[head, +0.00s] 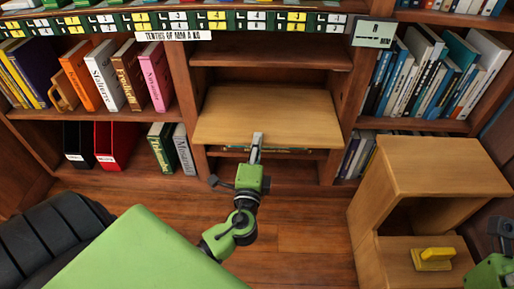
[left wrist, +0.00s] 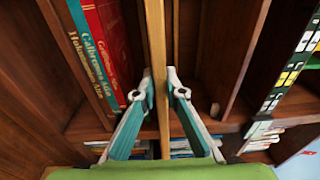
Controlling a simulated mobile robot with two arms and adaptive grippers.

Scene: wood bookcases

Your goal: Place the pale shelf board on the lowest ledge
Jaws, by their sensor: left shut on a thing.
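The pale shelf board (head: 268,112) lies roughly level in the middle bay of the bookcase, across its width. My left gripper (head: 257,140) is shut on the middle of its front edge. In the left wrist view the board (left wrist: 157,50) shows edge-on as a thin strip between the two fingers (left wrist: 160,85). The board hides most of what lies under it, so I cannot tell whether it rests on a ledge. My right gripper's fingers are out of view; only part of that arm shows at the lower right.
A fixed shelf (head: 270,55) spans the bay above the board. Books stand left and right, including a pink one (head: 154,76). A wooden cabinet (head: 430,170) with a yellow-handled thing (head: 434,256) stands at right. Clear floor (head: 300,235) lies in front of the bay.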

